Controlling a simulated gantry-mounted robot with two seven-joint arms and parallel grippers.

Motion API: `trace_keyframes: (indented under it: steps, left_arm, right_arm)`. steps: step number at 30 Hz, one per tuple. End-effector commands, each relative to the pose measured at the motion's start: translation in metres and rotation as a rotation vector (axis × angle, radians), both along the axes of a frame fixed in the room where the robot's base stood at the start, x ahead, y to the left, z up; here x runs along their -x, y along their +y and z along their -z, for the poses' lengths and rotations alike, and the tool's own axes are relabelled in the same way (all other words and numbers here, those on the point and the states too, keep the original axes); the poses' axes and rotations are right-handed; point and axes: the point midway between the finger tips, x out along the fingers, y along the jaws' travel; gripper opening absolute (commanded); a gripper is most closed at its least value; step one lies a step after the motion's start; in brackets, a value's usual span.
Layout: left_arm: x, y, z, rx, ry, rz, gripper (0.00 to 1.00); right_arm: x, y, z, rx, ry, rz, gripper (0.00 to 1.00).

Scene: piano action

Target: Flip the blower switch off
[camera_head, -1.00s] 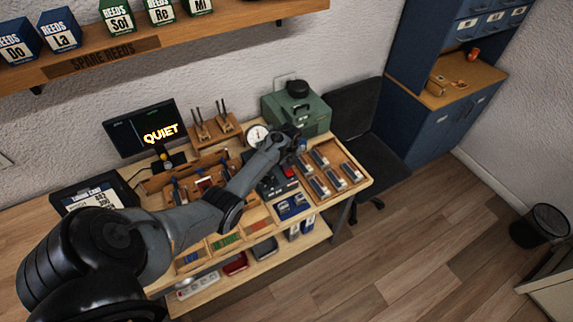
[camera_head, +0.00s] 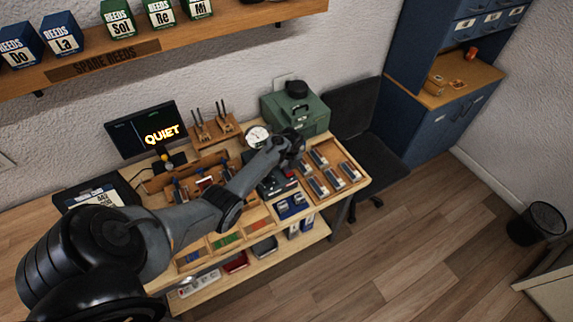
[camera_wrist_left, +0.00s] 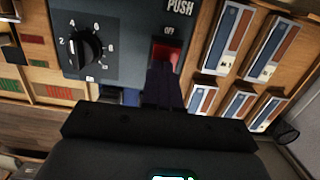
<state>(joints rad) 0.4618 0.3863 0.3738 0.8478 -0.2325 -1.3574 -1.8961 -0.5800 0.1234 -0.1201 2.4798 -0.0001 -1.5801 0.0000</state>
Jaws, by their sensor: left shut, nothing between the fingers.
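The red blower switch (camera_wrist_left: 167,52) sits on a dark control panel (camera_wrist_left: 125,30), with the label OFF just above it in the left wrist view. My left gripper (camera_wrist_left: 161,70) is shut and empty. Its dark fingertips overlap the lower part of the switch in that view; I cannot tell whether they touch it. In the head view my left gripper (camera_head: 291,148) is over the back of the panel (camera_head: 277,184), in front of the green box (camera_head: 296,110). The switch is hard to make out there. My right gripper is not in view.
A black dial (camera_wrist_left: 84,48) with numbers is left of the switch. A wooden tray (camera_head: 345,172) with several metal reed pieces lies right of the panel. A round gauge (camera_head: 258,135) stands behind my arm. A monitor (camera_head: 143,130) reads QUIET.

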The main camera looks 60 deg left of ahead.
Motion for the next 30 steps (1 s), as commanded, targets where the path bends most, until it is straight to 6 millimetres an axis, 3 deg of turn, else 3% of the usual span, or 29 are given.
trace_keyframes:
  steps: [14, 24, 30]
  left_arm:
    - [-0.001, 0.0, -0.009, -0.002, -0.003, 0.0, 0.0]
    - [-0.003, -0.004, -0.049, -0.001, -0.002, 0.004, 0.0]
    - [-0.003, -0.01, -0.083, -0.002, -0.006, 0.005, 0.0]
  right_arm:
    - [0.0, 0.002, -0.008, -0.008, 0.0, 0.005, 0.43]
    - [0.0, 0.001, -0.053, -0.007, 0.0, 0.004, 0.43]
    - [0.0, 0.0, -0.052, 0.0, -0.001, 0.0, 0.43]
